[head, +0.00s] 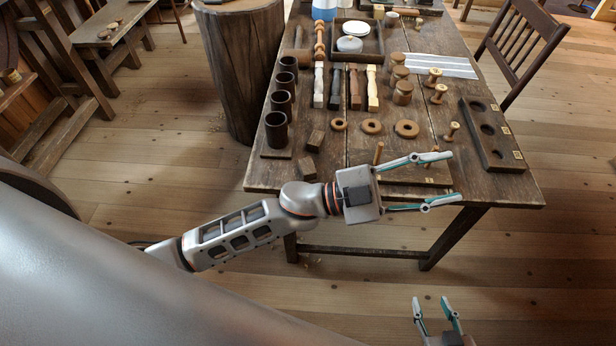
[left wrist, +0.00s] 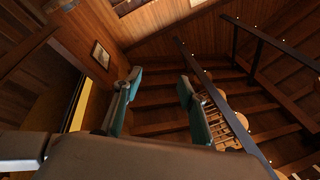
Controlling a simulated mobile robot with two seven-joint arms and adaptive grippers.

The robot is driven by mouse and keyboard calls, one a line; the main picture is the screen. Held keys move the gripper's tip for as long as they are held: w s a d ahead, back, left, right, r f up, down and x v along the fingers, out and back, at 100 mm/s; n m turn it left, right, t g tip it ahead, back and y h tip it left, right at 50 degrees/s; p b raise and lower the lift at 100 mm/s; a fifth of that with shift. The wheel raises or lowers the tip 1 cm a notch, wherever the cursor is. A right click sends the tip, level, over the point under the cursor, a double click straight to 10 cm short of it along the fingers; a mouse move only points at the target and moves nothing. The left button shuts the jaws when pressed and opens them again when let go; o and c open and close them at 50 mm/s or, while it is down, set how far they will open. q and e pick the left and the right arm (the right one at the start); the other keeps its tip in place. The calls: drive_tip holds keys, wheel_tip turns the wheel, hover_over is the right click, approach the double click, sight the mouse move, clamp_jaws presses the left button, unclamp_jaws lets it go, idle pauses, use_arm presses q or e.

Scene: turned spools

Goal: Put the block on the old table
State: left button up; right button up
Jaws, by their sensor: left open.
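The old table (head: 330,178) is a worn plank table in the middle of the head view. Two small dark wooden blocks lie near its front left: one block (head: 315,140) and a nearer block (head: 308,167). I cannot tell which one is the task's block. My left gripper (head: 453,176) is open and empty at the table's front edge, right of both blocks and apart from them. In the left wrist view its fingers (left wrist: 160,78) are spread with nothing between them. My right gripper (head: 430,299) is open and empty, low over the floor in front of the table.
Dark cups (head: 277,130) line the table's left side. Rings (head: 371,126), turned pieces (head: 354,88) and spools (head: 451,131) fill the middle. A holed rack (head: 492,135) lies at right. A thick stump (head: 240,70) stands left, a chair (head: 518,45) right.

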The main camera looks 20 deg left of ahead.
use_arm(q)
drive_tip(key=w+a+f+n+t+y, duration=0.3)
drive_tip(key=a+f+n+t+y, duration=0.5)
drive_tip(key=a+f+n+y, duration=0.65)
drive_tip(key=s+a+f+n+g+y, duration=0.1)
drive_tip(key=s+a+f+g, duration=0.1)
drive_tip(key=s+a+f, duration=0.4)
drive_tip(key=s+a+f+n+g+y, duration=0.1)
drive_tip(key=s+a+f+g+y, duration=0.1)
drive_tip(key=s+a+f, duration=0.5)
wheel_tip(320, 180, down, 6)
drive_tip(key=shift+s+a+f+g, duration=0.2)
drive_tip(key=shift+a+f+g, duration=0.05)
drive_tip(key=shift+a+g, duration=0.25)
drive_tip(key=shift+d+y, duration=0.1)
drive_tip(key=shift+y, duration=0.15)
